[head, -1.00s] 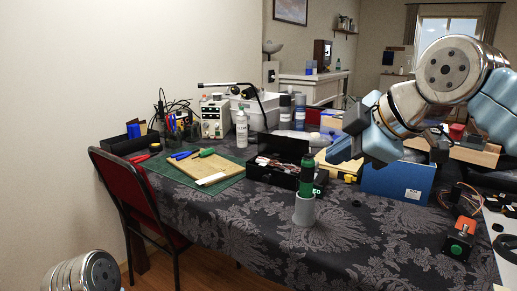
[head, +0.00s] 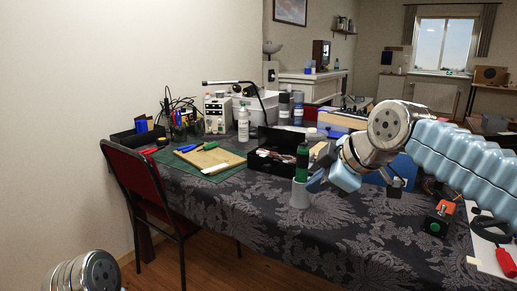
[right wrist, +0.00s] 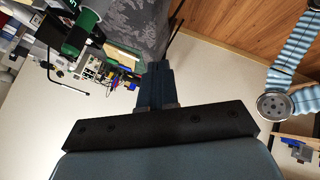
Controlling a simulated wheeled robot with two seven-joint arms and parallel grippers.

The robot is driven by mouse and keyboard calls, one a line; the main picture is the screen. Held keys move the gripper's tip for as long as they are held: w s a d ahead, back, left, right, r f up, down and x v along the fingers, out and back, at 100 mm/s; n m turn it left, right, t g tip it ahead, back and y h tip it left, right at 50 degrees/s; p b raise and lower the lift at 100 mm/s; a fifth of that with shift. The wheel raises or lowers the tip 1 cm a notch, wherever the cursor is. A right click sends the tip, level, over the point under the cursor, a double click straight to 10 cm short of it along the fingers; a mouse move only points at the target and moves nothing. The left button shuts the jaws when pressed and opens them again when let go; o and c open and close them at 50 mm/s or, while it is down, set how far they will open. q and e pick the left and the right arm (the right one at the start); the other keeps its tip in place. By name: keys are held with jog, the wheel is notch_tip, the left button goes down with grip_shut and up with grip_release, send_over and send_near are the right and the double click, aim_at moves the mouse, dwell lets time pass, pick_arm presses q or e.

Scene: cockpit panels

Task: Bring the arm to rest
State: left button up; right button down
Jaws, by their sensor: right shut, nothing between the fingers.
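My right arm reaches in from the right in the head view. Its gripper (head: 316,182) is low over the table, just right of a green-topped tool (head: 302,160) standing upright in a pale grey holder (head: 300,195); I cannot tell whether they touch. In the right wrist view the dark fingers (right wrist: 157,70) are shut together with nothing between them. The green tool (right wrist: 84,28) shows at the upper left there. My left gripper is out of view; only a silver joint of my left arm shows at the bottom left of the head view.
The table (head: 260,215) has a patterned dark cloth. A black box (head: 275,160), a green mat with a board (head: 215,158) and a white bottle (head: 243,128) stand behind the holder. A red button box (head: 437,222) is at the right. A red chair (head: 135,180) stands at the left.

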jog(key=w+a+f+m+g, duration=0.15)
jog(key=f+m, duration=0.25)
jog(key=f, duration=1.3)
jog(key=w+a+f+m+g, duration=0.1)
jog(key=w+f+m+g, duration=0.15)
jog(key=f, duration=1.35)
jog(key=s+f+m+g, duration=0.1)
jog(key=s+f+m, duration=0.3)
jog(key=f, duration=0.5)
jog(key=s+f+m, duration=0.2)
jog(key=s+f, duration=0.5)
jog(key=f, duration=0.3)
jog(key=s+f+m, duration=0.2)
jog(key=s+f, duration=0.2)
jog(key=s, duration=0.2)
jog(key=s+d+f+m+g, duration=0.1)
jog(key=s+f+m, duration=0.1)
jog(key=s+f, duration=0.2)
jog(key=s, duration=0.3)
jog(key=shift+d+g+h, duration=0.15)
jog(key=shift+g+h, duration=0.15)
jog(key=shift+h, duration=0.1)
jog(key=shift+d+m, duration=0.1)
jog(key=shift+m, duration=0.15)
